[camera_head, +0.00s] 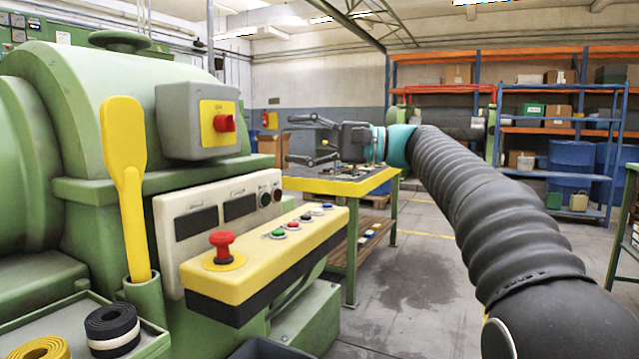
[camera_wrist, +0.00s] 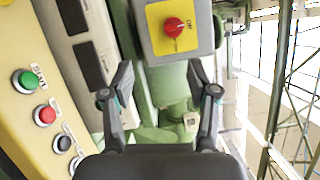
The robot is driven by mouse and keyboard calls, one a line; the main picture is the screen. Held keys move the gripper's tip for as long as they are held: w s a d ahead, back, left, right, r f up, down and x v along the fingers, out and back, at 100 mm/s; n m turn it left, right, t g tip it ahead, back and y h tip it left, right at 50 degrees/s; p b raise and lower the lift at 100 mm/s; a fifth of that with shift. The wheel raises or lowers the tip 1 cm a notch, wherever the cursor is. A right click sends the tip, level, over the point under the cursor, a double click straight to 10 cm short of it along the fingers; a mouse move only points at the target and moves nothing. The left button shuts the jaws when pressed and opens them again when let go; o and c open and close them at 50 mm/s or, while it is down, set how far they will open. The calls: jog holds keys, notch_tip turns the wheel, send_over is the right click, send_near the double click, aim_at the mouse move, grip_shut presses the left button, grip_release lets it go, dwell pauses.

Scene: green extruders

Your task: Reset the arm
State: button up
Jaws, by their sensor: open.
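My gripper (camera_head: 300,140) is at the end of my outstretched arm in the head view, in the air to the right of the green extruder (camera_head: 75,130). Its two fingers are spread apart with nothing between them. In the wrist view my gripper (camera_wrist: 160,95) is also open and empty. Between and beyond its fingers show the extruder's green body (camera_wrist: 170,90) and the grey switch box with a red knob on a yellow plate (camera_wrist: 173,28). I see no contact between the fingers and the machine.
A yellow control panel (camera_head: 265,240) with a red mushroom button (camera_head: 222,243) juts out from the extruder. A yellow paddle (camera_head: 125,170) stands in a green holder. Rolls of tape (camera_head: 112,325) lie in a tray at lower left. A yellow-edged workbench (camera_head: 335,187) and shelves (camera_head: 560,125) stand behind.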

jog(key=s+d+f+t+h, duration=0.1)
jog(key=s+d+f+h, duration=0.5)
jog(key=f, duration=0.7)
jog(key=s+d+f+n+t+h, duration=0.1)
jog(key=s+d+f+t+h, duration=0.1)
jog(key=s+d+f+h, duration=0.4)
jog(key=s+d+f+n+t+h, duration=0.1)
jog(key=s+d+f+h, duration=0.5)
jog(key=s+d+f, duration=0.6)
jog(key=s+f+t, duration=0.1)
jog(key=s+f, duration=0.5)
jog(key=f, duration=0.3)
jog(key=shift+s+h, duration=0.2)
jog(key=shift+h, duration=0.1)
jog(key=c, duration=0.3)
jog(key=shift+c, duration=0.2)
